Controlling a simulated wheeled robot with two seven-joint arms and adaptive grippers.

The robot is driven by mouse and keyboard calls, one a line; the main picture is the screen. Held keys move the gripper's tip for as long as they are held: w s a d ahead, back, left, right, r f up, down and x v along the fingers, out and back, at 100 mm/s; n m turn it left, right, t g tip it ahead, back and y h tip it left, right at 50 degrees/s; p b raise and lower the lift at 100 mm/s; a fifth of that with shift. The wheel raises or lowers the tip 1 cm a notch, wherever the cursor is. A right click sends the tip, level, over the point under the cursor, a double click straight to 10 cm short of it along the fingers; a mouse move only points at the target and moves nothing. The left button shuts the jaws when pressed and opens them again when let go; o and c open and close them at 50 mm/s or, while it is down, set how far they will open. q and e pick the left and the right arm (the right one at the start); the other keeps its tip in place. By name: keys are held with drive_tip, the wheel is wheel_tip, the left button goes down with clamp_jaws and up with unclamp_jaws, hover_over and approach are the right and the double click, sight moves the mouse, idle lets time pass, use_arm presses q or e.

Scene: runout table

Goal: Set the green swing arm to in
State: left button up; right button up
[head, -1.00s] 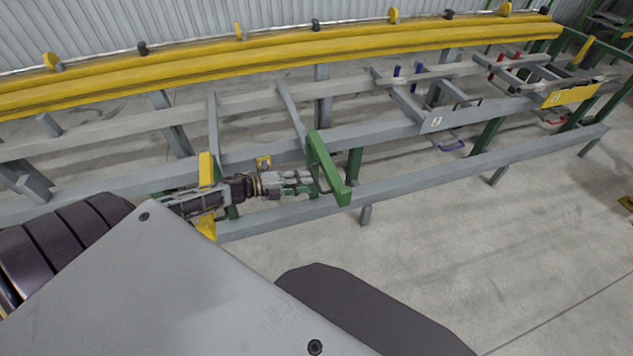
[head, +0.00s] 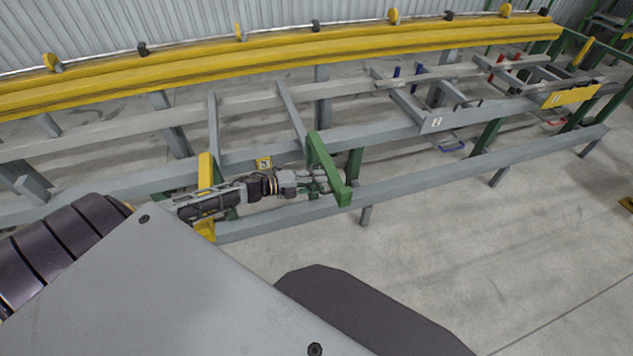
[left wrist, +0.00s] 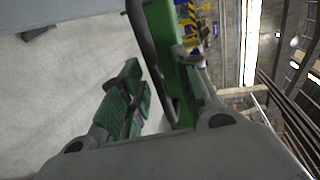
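The green swing arm (head: 326,165) is a thick green bar at the grey lower frame of the table, slanting toward me. My left gripper (head: 318,183) is right at it, coming from the left at about its mid-length. In the left wrist view the green bar (left wrist: 168,45) runs close to the right finger. The left finger, with green pads (left wrist: 122,97), stands apart from the bar with floor showing between. The gripper (left wrist: 158,80) looks open. A dark curved rod (left wrist: 146,50) runs along the bar. Contact cannot be made out. My right gripper is not in view.
A yellow upright (head: 205,170) stands close beside my left wrist. A small yellow label (head: 263,163) sits on the grey rail behind the gripper. A long yellow beam (head: 300,40) runs behind.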

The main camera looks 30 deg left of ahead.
use_arm(q)
drive_tip(key=shift+c, duration=0.2)
clamp_jaws()
drive_tip(key=shift+d, duration=0.1)
